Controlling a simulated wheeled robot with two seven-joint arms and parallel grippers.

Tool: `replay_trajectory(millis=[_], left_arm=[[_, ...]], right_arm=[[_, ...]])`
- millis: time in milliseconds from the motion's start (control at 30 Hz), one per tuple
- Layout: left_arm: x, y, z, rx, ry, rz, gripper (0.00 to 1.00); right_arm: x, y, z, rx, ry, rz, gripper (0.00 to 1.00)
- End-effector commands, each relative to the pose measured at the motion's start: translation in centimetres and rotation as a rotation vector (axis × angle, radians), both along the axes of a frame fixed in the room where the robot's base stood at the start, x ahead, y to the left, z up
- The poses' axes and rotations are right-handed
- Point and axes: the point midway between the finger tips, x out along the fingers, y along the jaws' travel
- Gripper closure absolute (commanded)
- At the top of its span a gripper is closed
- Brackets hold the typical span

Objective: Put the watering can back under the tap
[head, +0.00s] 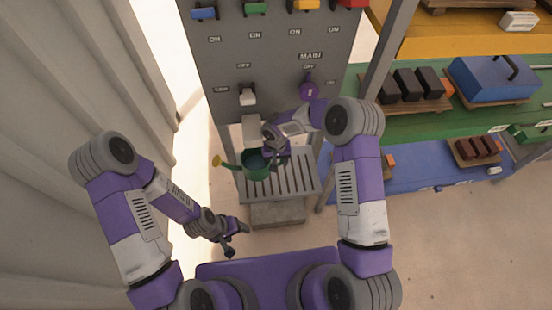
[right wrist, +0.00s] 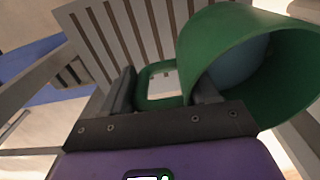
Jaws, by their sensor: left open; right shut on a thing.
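The green watering can (head: 256,172) has a yellow rose (head: 217,161) on a spout pointing left. It is upright over the left part of the slatted stand (head: 300,181), just in front of the pale tap block (head: 252,130). I cannot tell whether it touches the slats. My right gripper (head: 277,147) is shut on its handle. The right wrist view shows the handle (right wrist: 150,103) between the fingers, and the can's open mouth with a bluish inside. My left gripper (head: 237,240) is open and empty, low in front of the stand.
A grey panel (head: 225,60) with coloured switches, a white lever (head: 248,97) and a purple MAIN knob (head: 308,91) rises behind the stand. A grey step (head: 277,214) sits below the slats. Shelves with blocks and a blue case (head: 490,80) stand right.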

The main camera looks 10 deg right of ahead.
Motion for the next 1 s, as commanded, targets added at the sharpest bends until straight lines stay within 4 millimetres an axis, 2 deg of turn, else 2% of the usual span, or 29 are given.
replay_trajectory(millis=[267, 700, 1000], left_arm=[[0.0, 0.0, -1.0, 0.000, 0.000, 0.000, 0.34], [0.0, 0.0, -3.5, 0.000, 0.000, 0.000, 0.34], [0.0, 0.0, -3.6, 0.000, 0.000, 0.000, 0.34]], right_arm=[[0.0, 0.0, -1.7, 0.002, 0.000, -0.001, 1.00], [0.0, 0.0, -6.3, 0.001, 0.000, -0.001, 1.00], [0.0, 0.0, -6.7, 0.001, -0.001, 0.000, 1.00]])
